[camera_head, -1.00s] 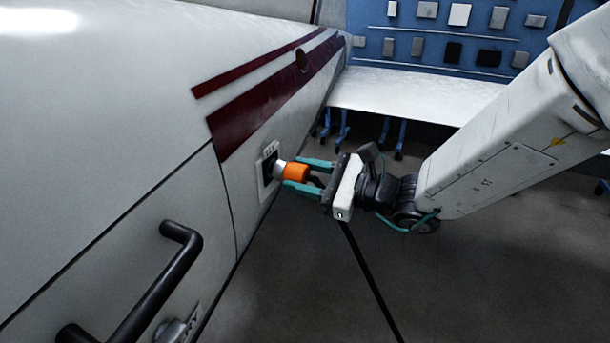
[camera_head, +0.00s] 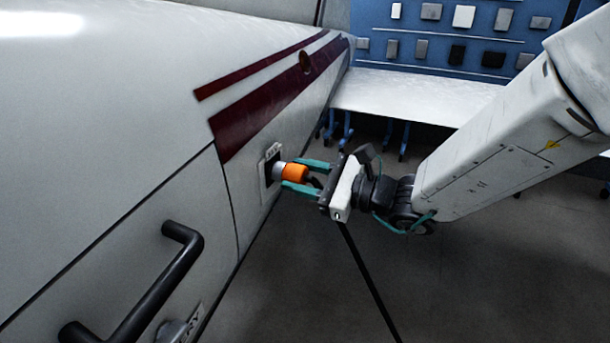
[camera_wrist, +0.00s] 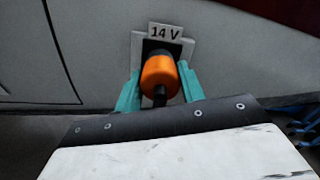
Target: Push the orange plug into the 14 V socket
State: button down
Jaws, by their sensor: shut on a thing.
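In the wrist view the plug (camera_wrist: 160,76) covers most of the opening, below a plate marked 14 V (camera_wrist: 166,32). My gripper (camera_head: 305,176) is shut on the plug, with one teal finger on each side; the fingers also show in the wrist view (camera_wrist: 158,92). How deep the plug's front sits is hidden by its own body.
A black handle (camera_head: 140,285) stands out from the panel at the lower left. A white-topped table (camera_head: 415,95) with blue legs stands behind my arm. A black cable (camera_head: 370,270) hangs below my gripper to the floor.

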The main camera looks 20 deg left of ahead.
aim_at(305, 177)
jog(key=shift+a+r, duration=0.2)
jog(key=shift+a, duration=0.1)
jog(key=c, duration=1.2)
grip_release()
jog(key=o, duration=0.4)
jog(key=shift+s+a+f, duration=0.1)
jog(key=shift+a+f, duration=0.05)
jog(key=shift+a, duration=0.35)
jog(key=shift+d, duration=0.35)
jog(key=shift+o, duration=0.8)
jog(key=shift+d, duration=0.1)
jog(key=shift+s+d, duration=0.15)
jog(key=shift+d, duration=3.35)
